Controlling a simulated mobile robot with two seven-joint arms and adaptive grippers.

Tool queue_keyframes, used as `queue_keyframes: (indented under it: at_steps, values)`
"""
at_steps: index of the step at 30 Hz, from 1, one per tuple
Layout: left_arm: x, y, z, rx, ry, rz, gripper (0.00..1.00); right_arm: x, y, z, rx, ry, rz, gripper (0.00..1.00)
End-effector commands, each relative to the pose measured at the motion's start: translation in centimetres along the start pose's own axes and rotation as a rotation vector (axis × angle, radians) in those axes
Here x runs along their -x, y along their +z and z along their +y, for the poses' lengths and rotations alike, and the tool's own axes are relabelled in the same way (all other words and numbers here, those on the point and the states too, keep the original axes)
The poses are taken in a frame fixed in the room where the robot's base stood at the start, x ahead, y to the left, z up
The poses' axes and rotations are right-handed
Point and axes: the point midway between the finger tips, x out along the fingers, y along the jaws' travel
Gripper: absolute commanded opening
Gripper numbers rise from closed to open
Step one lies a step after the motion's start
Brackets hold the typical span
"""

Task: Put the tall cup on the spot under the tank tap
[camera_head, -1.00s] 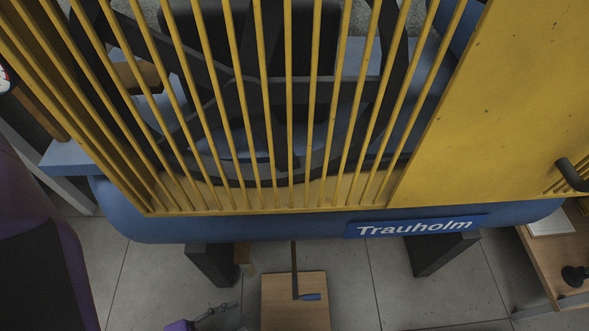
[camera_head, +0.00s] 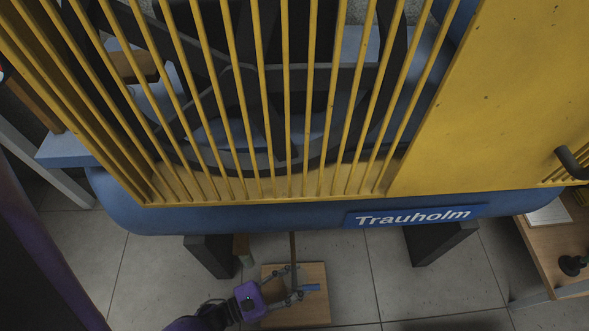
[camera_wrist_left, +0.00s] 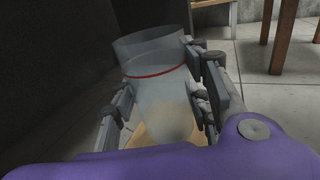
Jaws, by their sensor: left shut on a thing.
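The tall cup (camera_wrist_left: 155,75) is clear with a red ring and shows in the left wrist view, upright or nearly so. My left gripper (camera_head: 293,283) is shut on it, with a finger on each side; the gripper also shows in the left wrist view (camera_wrist_left: 160,105). The blue tank (camera_head: 240,218) bears the name Trauholm. Its tap has a dark pipe (camera_head: 293,246) and a blue lever (camera_head: 312,288). My gripper is at this tap, above the wooden board (camera_head: 312,312). Whether the cup touches the board, I cannot tell. My right gripper is not in view.
A yellow guard (camera_head: 480,90) with bars covers a dark wheel above the tank. Dark legs (camera_head: 210,257) stand on both sides of the board. A wooden table (camera_head: 550,245) is at the right. Tiled floor (camera_head: 365,270) is open around the board.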

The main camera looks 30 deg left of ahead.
Motion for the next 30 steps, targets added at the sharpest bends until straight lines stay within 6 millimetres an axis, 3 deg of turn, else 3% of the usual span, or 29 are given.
queue_keyframes:
  at_steps: [1, 6, 19, 20, 21, 24, 30]
  values:
    - [0.1, -1.4, 0.1, 0.002, 0.0, 0.003, 0.1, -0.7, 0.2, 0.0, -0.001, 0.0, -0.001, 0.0]
    - [0.1, -3.3, 0.1, 0.001, 0.0, 0.001, 0.1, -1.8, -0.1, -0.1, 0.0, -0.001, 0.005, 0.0]
    - [0.2, -3.8, 0.1, 0.0, -0.001, 0.001, 0.1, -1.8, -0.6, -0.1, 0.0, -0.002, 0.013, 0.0]
    - [0.2, -3.9, 0.0, 0.0, -0.001, 0.001, 0.45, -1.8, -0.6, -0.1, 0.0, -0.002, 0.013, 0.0]
    - [0.3, -3.9, 0.0, 0.0, -0.001, 0.001, 0.5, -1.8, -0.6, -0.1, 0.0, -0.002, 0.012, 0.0]
    - [0.2, -3.9, 0.0, 0.0, 0.0, 0.001, 0.62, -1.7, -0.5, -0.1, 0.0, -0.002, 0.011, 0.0]
    - [0.2, -3.9, 0.0, 0.0, 0.0, 0.001, 0.62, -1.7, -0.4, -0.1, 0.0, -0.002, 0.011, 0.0]
